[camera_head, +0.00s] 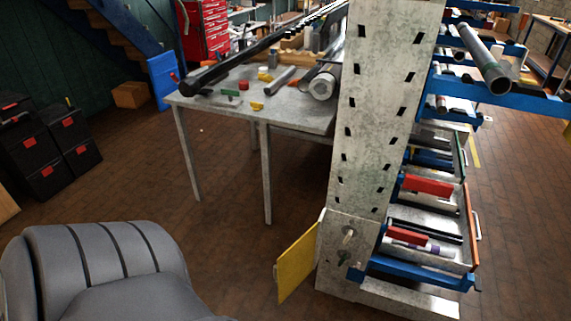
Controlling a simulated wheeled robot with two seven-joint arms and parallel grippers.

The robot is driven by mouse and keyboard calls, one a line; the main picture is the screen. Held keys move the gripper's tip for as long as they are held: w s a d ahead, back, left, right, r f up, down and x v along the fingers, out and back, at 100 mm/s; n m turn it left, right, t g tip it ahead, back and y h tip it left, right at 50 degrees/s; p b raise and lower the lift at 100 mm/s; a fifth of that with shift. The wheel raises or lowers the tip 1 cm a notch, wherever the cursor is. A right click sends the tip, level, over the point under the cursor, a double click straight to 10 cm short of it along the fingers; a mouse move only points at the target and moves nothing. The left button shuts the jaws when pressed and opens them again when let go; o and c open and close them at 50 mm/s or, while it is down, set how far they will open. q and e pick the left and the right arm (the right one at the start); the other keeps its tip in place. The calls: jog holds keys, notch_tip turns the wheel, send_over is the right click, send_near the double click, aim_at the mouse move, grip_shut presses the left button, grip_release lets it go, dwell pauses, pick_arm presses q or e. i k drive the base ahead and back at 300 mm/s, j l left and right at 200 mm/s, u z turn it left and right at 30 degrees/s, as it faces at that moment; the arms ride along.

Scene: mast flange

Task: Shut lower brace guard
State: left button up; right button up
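A flat yellow guard panel (297,266) stands out to the left from the foot of the tall pale-grey slotted mast (385,110). Its right edge meets the mast's left edge, and the panel stands open, roughly upright. The mast's lower face (338,272) beside it is uncovered and shows small round fittings (349,236). A pale handle-like piece shows at the panel's left edge, too small to make out. Neither of my grippers is in view, and nothing touches the panel.
A grey metal table (290,105) with tubes and small parts stands behind the mast. A blue rack with trays (425,270) adjoins its right side. A rounded grey form (110,270) fills the lower left. Brown floor (230,245) is free left of the panel.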

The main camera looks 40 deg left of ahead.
aim_at(294, 265)
jog(key=j+z, duration=0.1)
jog(key=j, duration=0.4)
jog(key=j+z, duration=0.1)
jog(key=j, duration=0.4)
jog(key=k+j+z, duration=0.1)
jog(key=j, duration=0.35)
jog(key=k+j+z, duration=0.1)
jog(key=j, duration=0.4)
jog(key=j+z, duration=0.1)
jog(key=j, duration=0.35)
jog(key=k+j+z, duration=0.15)
jog(key=j, duration=0.35)
